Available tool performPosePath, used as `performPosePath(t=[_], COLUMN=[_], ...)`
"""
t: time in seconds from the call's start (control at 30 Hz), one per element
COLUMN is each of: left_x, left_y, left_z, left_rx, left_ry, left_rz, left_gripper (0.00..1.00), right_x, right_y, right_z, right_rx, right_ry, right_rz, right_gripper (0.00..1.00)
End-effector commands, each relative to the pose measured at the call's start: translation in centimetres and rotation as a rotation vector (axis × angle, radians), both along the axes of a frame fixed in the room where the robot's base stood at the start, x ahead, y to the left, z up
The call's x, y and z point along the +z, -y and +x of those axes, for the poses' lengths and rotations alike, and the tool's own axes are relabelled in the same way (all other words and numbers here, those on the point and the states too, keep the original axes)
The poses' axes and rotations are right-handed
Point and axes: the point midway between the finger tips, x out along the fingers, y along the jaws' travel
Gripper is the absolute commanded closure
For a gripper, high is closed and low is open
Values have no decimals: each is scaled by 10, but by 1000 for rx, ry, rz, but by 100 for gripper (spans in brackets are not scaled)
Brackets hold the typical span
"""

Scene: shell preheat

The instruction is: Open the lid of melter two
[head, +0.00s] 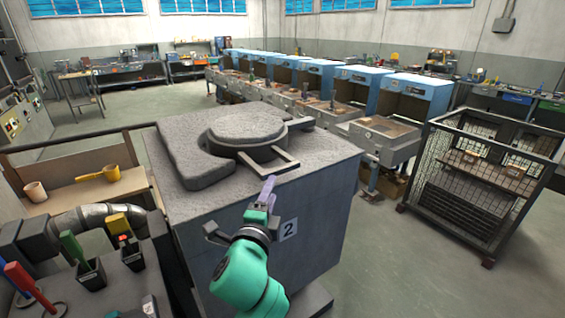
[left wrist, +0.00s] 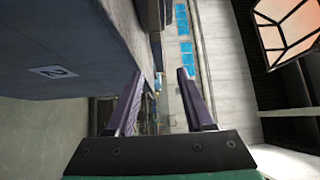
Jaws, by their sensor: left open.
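Melter two is a large grey block (head: 255,235) with a "2" plate on its front; its side and the plate (left wrist: 53,72) fill the left of the left wrist view. Its round lid (head: 247,127) lies flat on a ring on top and looks shut. A dark bar handle (head: 268,165) juts from the lid toward the front edge. My left gripper (head: 245,207) is in front of the melter's front face, below the handle and apart from it. In the left wrist view its two fingers (left wrist: 160,80) are spread with nothing between them. My right gripper is not seen.
A thick grey slab (head: 188,160) lies on the melter top left of the lid. A wire cage cart (head: 475,185) stands at the right. A bench with tools (head: 90,280) is at the lower left. Floor (head: 380,260) between melter and cart is clear.

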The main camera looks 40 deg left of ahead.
Motion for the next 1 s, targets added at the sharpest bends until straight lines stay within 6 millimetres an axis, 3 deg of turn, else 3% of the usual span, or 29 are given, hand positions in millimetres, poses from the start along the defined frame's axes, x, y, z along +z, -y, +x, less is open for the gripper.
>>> performPosePath(t=[0.1,0.2,0.5,0.63,0.87,1.0], left_x=[-2,6,3,1,-1,-1], left_y=[-10,-24,-57,-63,-63,-63], left_z=[19,44,107,118,119,119], left_rx=[-1,0,-1,-3,-3,-3], left_ry=[6,0,1,1,1,1], left_rz=[3,0,-3,-3,-3,-3], left_gripper=[48,48,48,48,48,97], right_x=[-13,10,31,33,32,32], right_y=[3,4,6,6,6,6], right_z=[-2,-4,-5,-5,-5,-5], right_rx=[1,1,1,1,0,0], right_ry=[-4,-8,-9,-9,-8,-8], right_rz=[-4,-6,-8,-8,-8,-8], right_gripper=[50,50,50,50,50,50])
